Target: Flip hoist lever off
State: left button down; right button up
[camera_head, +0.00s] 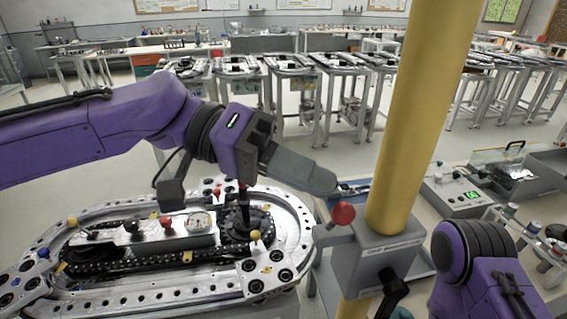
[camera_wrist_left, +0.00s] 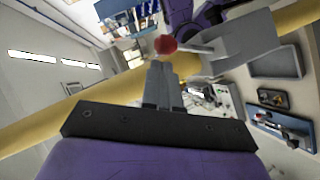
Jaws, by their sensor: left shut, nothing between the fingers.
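The hoist lever (camera_head: 335,223) is a short arm with a red ball knob (camera_head: 343,213), sticking out to the left of a grey box (camera_head: 385,258) on the yellow post. In the left wrist view the red knob (camera_wrist_left: 165,45) sits just beyond the fingertips, with its thin rod running right to the grey box (camera_wrist_left: 245,42). My left gripper (camera_head: 330,184) is shut and empty, its fingertips just above the knob in the head view; the fingers also show in the left wrist view (camera_wrist_left: 160,70). I cannot tell whether they touch the knob. My right gripper is not visible.
The yellow post (camera_head: 420,110) stands close to the right of my left gripper. An oval chain track (camera_head: 150,290) with several knobs lies below my left arm. Workbenches stand behind.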

pick_arm(q)
jog(key=shift+s+d, duration=0.15)
jog(key=shift+s, duration=0.2)
jog(key=shift+s+f+p, duration=0.1)
jog(key=shift+s+p, duration=0.15)
jog(key=shift+p, duration=0.05)
dwell(0.3)
jog(key=w+a+r+p, duration=0.2)
jog(key=w+a+r, duration=0.3)
jog(key=a, duration=0.5)
jog(key=shift+a+r, duration=0.3)
jog(key=shift+r, duration=0.2)
